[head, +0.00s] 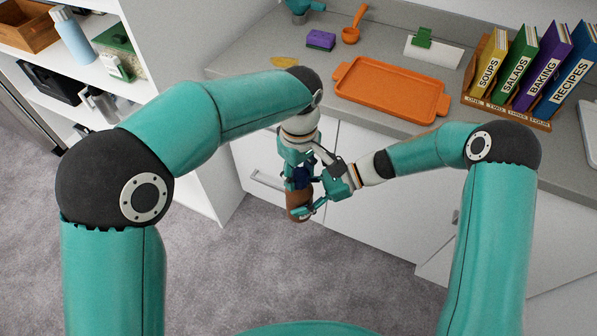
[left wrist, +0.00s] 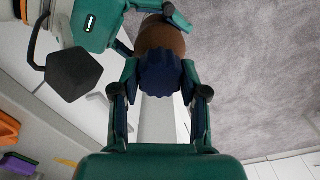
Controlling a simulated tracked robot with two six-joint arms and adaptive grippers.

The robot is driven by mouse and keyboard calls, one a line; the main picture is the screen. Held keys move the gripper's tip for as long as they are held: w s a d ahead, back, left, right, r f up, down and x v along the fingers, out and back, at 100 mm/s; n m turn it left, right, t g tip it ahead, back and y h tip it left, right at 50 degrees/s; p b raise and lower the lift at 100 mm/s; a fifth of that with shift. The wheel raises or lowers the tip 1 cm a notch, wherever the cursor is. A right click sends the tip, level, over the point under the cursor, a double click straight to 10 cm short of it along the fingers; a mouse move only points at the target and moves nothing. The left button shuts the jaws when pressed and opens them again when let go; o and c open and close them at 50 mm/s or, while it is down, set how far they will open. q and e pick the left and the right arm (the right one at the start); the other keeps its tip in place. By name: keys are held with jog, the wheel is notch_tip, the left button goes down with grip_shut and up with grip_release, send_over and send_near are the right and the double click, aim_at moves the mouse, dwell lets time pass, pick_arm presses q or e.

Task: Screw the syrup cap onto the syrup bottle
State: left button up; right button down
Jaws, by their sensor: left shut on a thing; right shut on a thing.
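The dark blue ribbed syrup cap (left wrist: 160,74) is between the two fingers of my left gripper (left wrist: 159,78), which is shut on it. In the head view the cap (head: 301,178) is small and partly covered by the fingers. The brown syrup bottle (head: 297,198) is directly below the cap, roughly upright. It also shows behind the cap in the left wrist view (left wrist: 160,38). My right gripper (head: 307,210) comes in from the right and is shut on the bottle. Cap and bottle look in line; the neck is hidden, so I cannot tell how far the cap is seated.
Both grippers are in front of the white cabinet doors (head: 370,175), over the grey carpet. The counter behind holds an orange tray (head: 390,92), a purple sponge (head: 321,39), an orange ladle (head: 352,32) and a book rack (head: 505,110). A white shelf unit (head: 190,150) stands at left.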

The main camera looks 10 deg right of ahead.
pick_arm(q)
jog(key=m, duration=0.5)
jog(key=shift+m, duration=0.3)
jog(key=m, duration=1.6)
jog(key=shift+w+f+m, duration=0.1)
jog(key=shift+m, duration=0.2)
jog(key=o, duration=1.3)
jog(key=shift+r, duration=2.3)
jog(key=shift+c, duration=0.5)
